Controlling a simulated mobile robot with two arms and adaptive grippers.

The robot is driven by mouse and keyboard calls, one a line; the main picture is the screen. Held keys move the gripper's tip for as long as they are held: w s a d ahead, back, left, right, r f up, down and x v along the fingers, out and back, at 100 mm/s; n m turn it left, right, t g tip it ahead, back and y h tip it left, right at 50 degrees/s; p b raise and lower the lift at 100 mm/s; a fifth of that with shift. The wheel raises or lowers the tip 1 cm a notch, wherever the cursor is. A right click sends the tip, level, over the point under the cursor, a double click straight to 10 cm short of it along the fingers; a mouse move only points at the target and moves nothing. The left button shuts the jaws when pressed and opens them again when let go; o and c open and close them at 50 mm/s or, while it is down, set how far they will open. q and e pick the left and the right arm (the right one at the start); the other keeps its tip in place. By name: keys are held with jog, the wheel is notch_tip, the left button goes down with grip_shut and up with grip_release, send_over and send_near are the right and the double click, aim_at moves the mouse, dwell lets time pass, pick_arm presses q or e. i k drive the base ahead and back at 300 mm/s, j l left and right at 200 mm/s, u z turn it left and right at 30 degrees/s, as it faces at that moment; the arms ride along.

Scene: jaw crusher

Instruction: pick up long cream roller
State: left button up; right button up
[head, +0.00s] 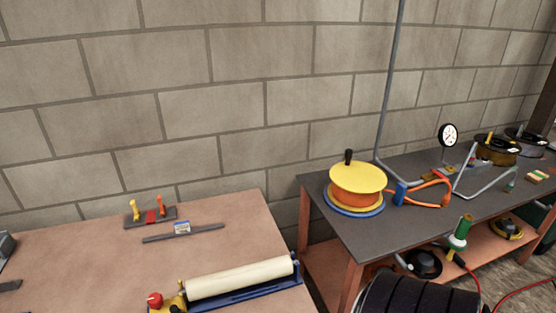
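The long cream roller (240,277) lies on a blue holder (262,293) at the front of the left table. A yellow part with a red knob is at the left end of the holder. The roller runs from lower left to upper right, and its upper side is uncovered. Neither of my grippers shows in the head view.
The left tabletop (75,258) has much bare room left of the roller. A grey bar (200,230) and a small rack (150,215) lie behind it. A dark bench (380,235) at right bears a yellow-orange reel (357,198). A block wall stands behind.

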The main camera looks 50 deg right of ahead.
aim_at(210, 285)
jog(key=l+z, duration=0.15)
jog(key=z, duration=1)
jog(key=u, duration=1.85)
jog(key=z, duration=1.85)
jog(key=k+l, duration=0.05)
